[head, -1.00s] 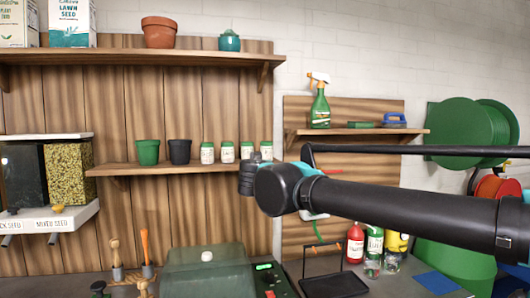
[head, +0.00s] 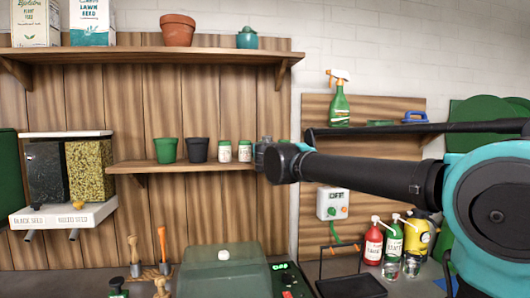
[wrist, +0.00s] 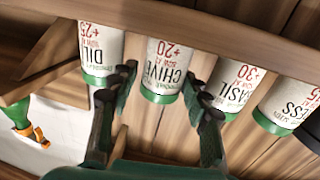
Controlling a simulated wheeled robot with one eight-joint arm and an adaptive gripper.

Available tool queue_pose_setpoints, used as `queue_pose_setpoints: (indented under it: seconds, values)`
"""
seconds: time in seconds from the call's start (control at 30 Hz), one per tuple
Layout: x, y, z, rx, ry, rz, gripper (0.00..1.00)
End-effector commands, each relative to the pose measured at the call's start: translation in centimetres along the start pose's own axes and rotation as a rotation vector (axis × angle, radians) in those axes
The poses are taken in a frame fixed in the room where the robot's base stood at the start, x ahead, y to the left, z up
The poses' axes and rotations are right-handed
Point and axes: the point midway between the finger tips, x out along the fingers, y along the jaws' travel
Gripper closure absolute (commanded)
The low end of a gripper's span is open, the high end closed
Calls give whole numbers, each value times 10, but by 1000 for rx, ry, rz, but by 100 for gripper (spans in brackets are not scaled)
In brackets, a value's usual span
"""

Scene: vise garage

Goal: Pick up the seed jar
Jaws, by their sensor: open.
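Several white seed jars with green lids stand in a row on the middle shelf. The wrist view shows them upside down: a dill jar (wrist: 101,48), a chive jar (wrist: 163,65), a basil jar (wrist: 232,82) and a cress jar (wrist: 287,103). My gripper (wrist: 160,85) is open and empty. The chive jar shows between its two fingertips; I cannot tell whether they touch it. In the head view, two jars show, the cress jar (head: 224,151) and the basil jar (head: 245,151). My gripper (head: 263,155) hides the others there.
The shelf (head: 200,164) also holds a green pot (head: 166,150) and a black pot (head: 197,150) left of the jars. A longer shelf (head: 150,53) runs above. A spray bottle (head: 339,103) stands on the right shelf. A translucent green box (head: 224,272) sits below.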

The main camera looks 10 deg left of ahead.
Motion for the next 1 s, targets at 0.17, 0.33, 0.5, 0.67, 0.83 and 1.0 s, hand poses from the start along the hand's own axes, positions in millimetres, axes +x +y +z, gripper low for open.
queue_pose_setpoints:
  seconds: [0.17, 0.33, 0.5, 0.67, 0.83, 1.0]
  values:
    - [14, -1, 0, 0, 0, 2, 52]
    - [37, -3, 1, 0, 0, 1, 52]
    - [52, -3, 1, 0, 0, 1, 52]
    - [54, -3, 1, 0, 0, 1, 52]
    - [54, -3, 1, 0, 0, 1, 61]
    - [54, -3, 1, 0, 0, 1, 82]
